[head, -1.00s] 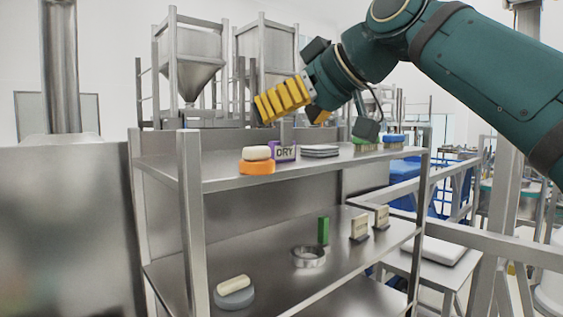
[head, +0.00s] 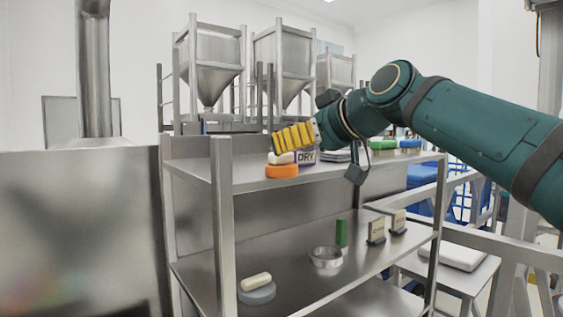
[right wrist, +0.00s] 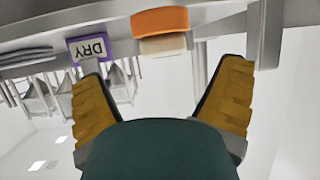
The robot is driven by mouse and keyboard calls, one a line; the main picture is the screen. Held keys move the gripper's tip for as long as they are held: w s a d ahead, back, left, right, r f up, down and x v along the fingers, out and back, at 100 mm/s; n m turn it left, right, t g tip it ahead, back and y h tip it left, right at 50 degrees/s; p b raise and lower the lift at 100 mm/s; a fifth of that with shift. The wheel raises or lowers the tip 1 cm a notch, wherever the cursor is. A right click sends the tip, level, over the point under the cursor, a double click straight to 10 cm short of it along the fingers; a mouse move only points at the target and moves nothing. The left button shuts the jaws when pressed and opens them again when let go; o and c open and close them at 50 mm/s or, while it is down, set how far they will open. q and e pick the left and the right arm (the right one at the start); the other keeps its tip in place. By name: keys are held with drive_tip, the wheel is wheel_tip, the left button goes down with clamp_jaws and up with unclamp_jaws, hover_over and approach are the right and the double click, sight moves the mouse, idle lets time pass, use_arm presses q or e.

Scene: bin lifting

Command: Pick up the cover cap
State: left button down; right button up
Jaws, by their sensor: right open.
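An orange round piece (head: 282,171) with a cream oblong block (head: 282,158) on top stands near the left end of the upper shelf; I cannot tell which piece is the cover cap. My right gripper (head: 280,141), with yellow fingers, is just above and beside this pair and covers part of it. In the right wrist view, upside down, the orange piece (right wrist: 160,20) and cream block (right wrist: 162,45) show beyond the open, empty fingers (right wrist: 165,78). A grey disc (head: 257,293) with another cream block on it lies on the lower shelf. My left gripper is out of view.
A purple "DRY" sign (head: 306,157) stands close beside the orange piece. Grey stacked plates (head: 336,155) and brushes (head: 384,147) lie farther right. The lower shelf holds a metal ring (head: 325,257), a green block (head: 341,232) and two small stands. A shelf post (head: 222,220) rises at left.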

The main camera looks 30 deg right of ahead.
sight(281, 164)
drive_tip(key=shift+a+p+x, duration=0.1)
drive_tip(key=shift+p+x, duration=0.15)
drive_tip(key=shift+x, duration=1.15)
drive_tip(key=shift+a+p+x, duration=0.15)
drive_tip(key=shift+p+x, duration=0.1)
drive_tip(key=shift+x, duration=1.1)
drive_tip(key=shift+s, duration=0.1)
drive_tip(key=shift+c, duration=0.2)
drive_tip(key=c, duration=1.2)
